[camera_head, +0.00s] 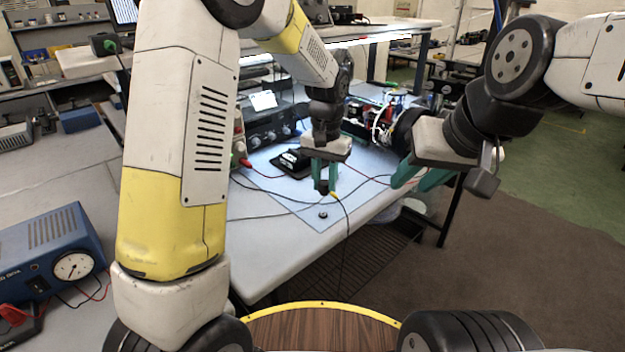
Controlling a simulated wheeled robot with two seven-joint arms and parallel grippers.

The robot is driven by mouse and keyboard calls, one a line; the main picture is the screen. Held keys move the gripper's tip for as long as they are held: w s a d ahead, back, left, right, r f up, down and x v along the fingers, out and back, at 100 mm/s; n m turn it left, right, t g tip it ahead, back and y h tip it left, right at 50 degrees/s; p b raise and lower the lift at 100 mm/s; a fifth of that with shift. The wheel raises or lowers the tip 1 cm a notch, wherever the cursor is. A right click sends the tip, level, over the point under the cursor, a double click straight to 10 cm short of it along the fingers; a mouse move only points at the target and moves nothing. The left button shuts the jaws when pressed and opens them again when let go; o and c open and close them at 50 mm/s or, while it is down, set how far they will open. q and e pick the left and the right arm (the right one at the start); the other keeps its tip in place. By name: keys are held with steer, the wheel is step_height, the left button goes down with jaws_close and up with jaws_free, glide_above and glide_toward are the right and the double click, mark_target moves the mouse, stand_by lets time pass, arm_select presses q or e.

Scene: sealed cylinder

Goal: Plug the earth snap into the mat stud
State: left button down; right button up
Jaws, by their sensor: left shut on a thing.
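My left gripper (325,186) points down over the light blue mat (290,208) on the bench. Its teal fingers are shut on the earth snap (323,188), a small dark piece with a yellow cable end beside it. A thin black cord runs from there down past the bench's front edge. The mat stud (323,214), a small dark round piece, sits on the mat just below the gripper in the picture. The snap appears apart from the stud. My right gripper (418,182) hangs right of the bench edge, its teal fingers apart and nothing seen between them.
A black device (293,160) on a dark pad lies on the mat behind the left gripper. Bench instruments (270,125) and wired equipment (372,125) stand at the back. Red and black leads cross the mat. A blue meter box (50,258) stands at the left.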

mark_target(324, 213)
arm_select(q)
steer(key=shift+w, duration=0.15)
steer(key=shift+f, duration=2.9)
steer(key=shift+f, duration=0.55)
steer(key=c, duration=1.1)
jaws_free()
steer(key=shift+r, duration=0.1)
